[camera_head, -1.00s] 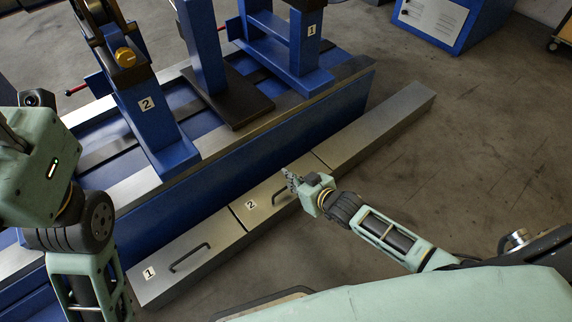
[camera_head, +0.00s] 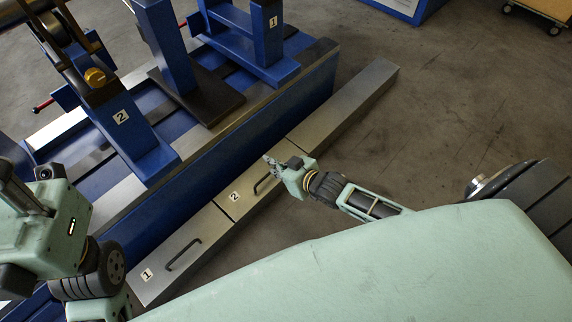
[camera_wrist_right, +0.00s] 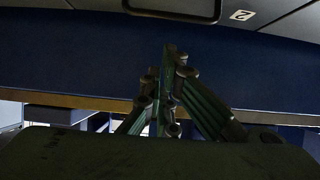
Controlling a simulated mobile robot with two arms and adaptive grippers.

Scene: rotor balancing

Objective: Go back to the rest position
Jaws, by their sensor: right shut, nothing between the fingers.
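My right gripper (camera_head: 271,162) is closed with nothing in it, close to the handle (camera_head: 264,183) of the grey drawer marked 2 (camera_head: 240,205). Part of that handle is hidden behind it; I cannot tell if they touch. In the right wrist view the fingers of the right gripper (camera_wrist_right: 168,58) are drawn together and point towards the drawer front, with a dark handle (camera_wrist_right: 172,16) at the top. My left gripper (camera_head: 20,190) is at the left edge; its fingertips do not show clearly.
The drawer marked 1 (camera_head: 160,285) is at the lower left. The blue balancing machine (camera_head: 215,140) stands behind the drawers, with uprights marked 1 (camera_head: 268,50) and 2 (camera_head: 130,130). A blue cabinet (camera_head: 400,8) and a cart (camera_head: 540,12) stand at the back. The floor (camera_head: 460,100) on the right is clear.

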